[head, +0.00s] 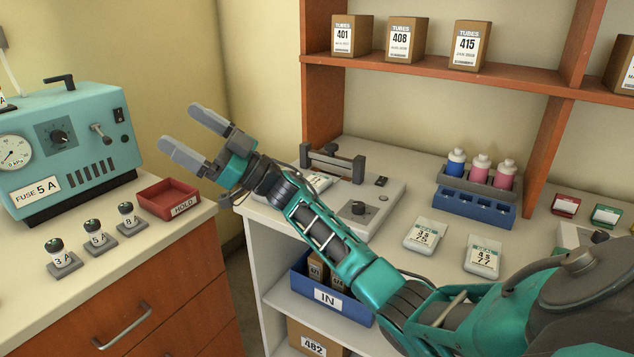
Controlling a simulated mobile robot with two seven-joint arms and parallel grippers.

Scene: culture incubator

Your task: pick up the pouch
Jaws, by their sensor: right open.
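Two pale pouches lie flat on the white counter: one labelled 4S 75 (425,236) and, to its right, one labelled 4S 77 (483,257). The labels are small and hard to read exactly. Another pale, pouch-like item (320,182) lies at the left side of the grey sealer-like device, partly hidden by my right arm. My right gripper (182,132) is open and empty, raised over the gap between the two counters. It is to the left of the pouches, well apart from them. My left gripper is not in view.
A grey device (383,205) with a bar and knob stands on the counter. Shelf boxes (398,40) stand above. A blue IN bin (300,284) is below. At left are a teal fuse machine (85,135) and a red HOLD tray (168,199).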

